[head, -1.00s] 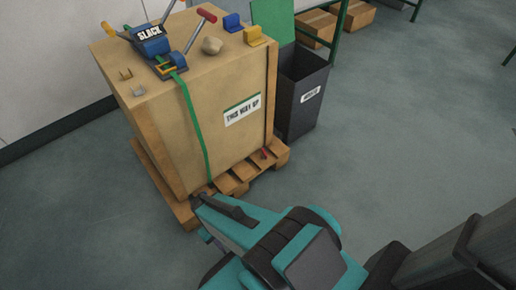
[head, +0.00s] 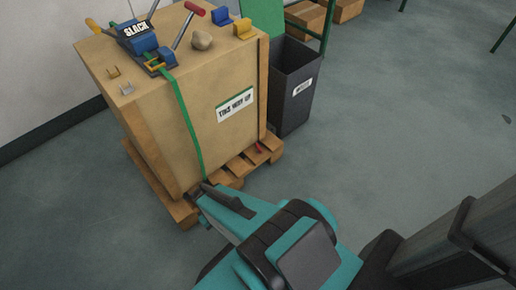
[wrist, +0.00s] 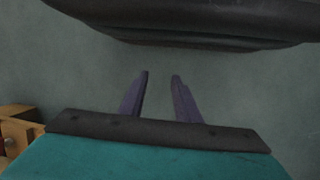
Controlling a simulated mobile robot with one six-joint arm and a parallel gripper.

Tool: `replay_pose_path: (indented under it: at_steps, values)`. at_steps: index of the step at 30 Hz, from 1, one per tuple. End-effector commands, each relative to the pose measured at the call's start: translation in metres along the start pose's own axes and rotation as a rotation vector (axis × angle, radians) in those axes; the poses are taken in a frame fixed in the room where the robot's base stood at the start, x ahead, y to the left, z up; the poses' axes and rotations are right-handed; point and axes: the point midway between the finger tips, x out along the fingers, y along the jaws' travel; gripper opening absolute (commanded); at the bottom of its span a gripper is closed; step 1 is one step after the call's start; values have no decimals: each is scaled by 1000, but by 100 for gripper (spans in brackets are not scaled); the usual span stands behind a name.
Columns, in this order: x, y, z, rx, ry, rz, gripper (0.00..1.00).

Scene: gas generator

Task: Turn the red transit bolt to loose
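A small red piece (head: 259,147), probably the red transit bolt, sits low on the pallet (head: 236,168) by the crate's front right corner. It is too small in the head view to tell which way it is turned. My gripper (head: 206,190) is in front of the pallet's near edge, left of and nearer than the red piece. In the wrist view my gripper (wrist: 160,76) has two dark fingers apart, with nothing between them.
The tan crate (head: 165,115) stands on the pallet with a green strap (head: 187,120), a blue ratchet marked SLACK (head: 137,40) and a red-ended lever (head: 194,9) on top. A dark bin (head: 296,90) stands right of it.

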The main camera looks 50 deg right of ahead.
Motion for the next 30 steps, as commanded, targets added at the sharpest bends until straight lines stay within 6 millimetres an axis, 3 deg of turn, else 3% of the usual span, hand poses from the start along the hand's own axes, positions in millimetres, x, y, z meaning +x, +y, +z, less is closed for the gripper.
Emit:
replay_pose_path:
  at_steps: [6,15,22,30]
  values:
    - [17,62,-51,128,198,62,30]
    - [21,150,-106,268,475,138,30]
    - [16,212,-132,343,677,176,30]
    - [6,275,-148,394,902,196,30]
